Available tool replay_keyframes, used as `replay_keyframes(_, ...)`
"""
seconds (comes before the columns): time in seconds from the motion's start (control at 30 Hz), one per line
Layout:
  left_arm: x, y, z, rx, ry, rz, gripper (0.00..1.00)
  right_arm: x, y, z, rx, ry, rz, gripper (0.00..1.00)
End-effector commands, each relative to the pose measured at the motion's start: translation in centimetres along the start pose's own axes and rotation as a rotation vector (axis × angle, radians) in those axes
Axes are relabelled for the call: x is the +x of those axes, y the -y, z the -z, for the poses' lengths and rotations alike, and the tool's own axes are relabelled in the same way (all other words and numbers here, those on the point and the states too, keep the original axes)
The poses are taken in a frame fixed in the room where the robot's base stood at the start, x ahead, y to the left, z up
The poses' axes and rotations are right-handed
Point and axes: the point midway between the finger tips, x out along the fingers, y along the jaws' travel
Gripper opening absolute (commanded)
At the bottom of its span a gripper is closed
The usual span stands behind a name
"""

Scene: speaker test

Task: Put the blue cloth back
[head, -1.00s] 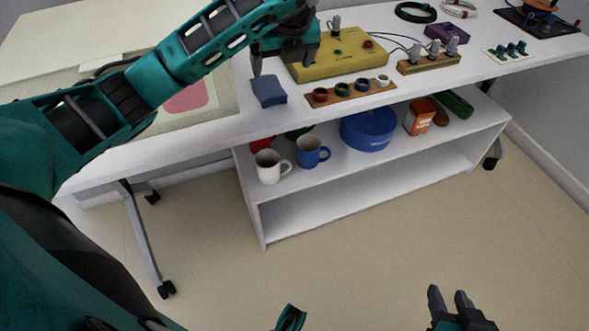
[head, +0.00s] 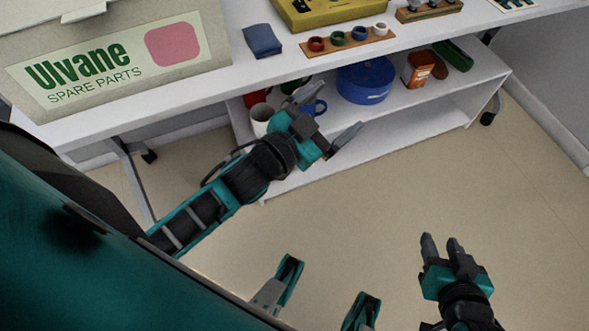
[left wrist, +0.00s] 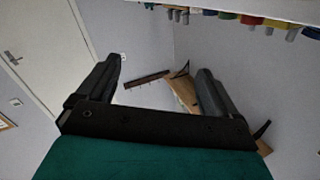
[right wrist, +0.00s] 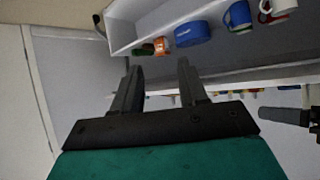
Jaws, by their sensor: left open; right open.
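The blue cloth (head: 262,40), a small folded square, lies on the white table (head: 205,87) near its front edge, between the large box and the ring board. My left gripper (head: 328,114) is open and empty in the head view, in front of the shelf and below the cloth, clear of it. It partly hides the mugs. Its open fingers also show in the left wrist view (left wrist: 158,85), facing walls and a door. My right gripper (head: 441,243) is open and empty over the floor at lower right. Its fingers also show in the right wrist view (right wrist: 157,80).
A box marked "Ulvane spare parts" (head: 110,67) stands left of the cloth. A wooden board with coloured rings (head: 325,48) and a yellow unit (head: 335,10) are to its right. The shelf below holds a white mug (head: 261,119), blue mug (head: 313,107) and blue tin (head: 364,80).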

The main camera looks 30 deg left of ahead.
Motion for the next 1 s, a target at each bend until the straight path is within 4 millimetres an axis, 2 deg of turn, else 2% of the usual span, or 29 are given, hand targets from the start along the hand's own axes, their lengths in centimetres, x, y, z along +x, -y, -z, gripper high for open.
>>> replay_keyframes(0.03,-1.9,-0.5,-3.1,-0.084,0.137,0.017,0.94,0.0,0.0,0.0,0.001,0.000,0.000,0.43)
replay_keyframes(0.1,-4.2,-1.4,-6.5,-0.174,0.296,0.020,0.94,0.0,0.0,0.0,0.001,0.000,0.000,0.43)
replay_keyframes(0.2,-7.0,-3.0,-9.6,-0.268,0.461,0.001,0.94,0.0,0.0,0.0,0.001,0.000,0.000,0.43)
replay_keyframes(0.3,-8.8,-4.1,-11.2,-0.321,0.551,-0.019,0.94,0.0,0.0,0.0,0.001,-0.001,0.000,0.43)
replay_keyframes(0.4,-9.5,-4.5,-11.6,-0.340,0.583,-0.029,0.94,0.0,0.0,0.0,0.001,-0.001,0.000,0.43)
replay_keyframes(0.67,-9.4,-4.5,-11.5,-0.340,0.583,-0.030,0.94,-0.1,0.0,0.2,0.000,-0.001,0.000,0.43)
replay_keyframes(0.77,-9.6,-4.1,-10.5,-0.338,0.585,-0.026,0.94,-0.8,0.0,1.2,-0.001,-0.001,-0.001,0.43)
replay_keyframes(0.9,-10.1,-2.8,-8.1,-0.331,0.592,-0.013,0.94,-2.7,-0.3,3.9,-0.007,-0.011,-0.013,0.43)
replay_keyframes(1.0,-10.7,-1.7,-6.6,-0.322,0.599,0.002,0.94,-4.2,-1.4,3.8,-0.012,0.016,-0.041,0.43)
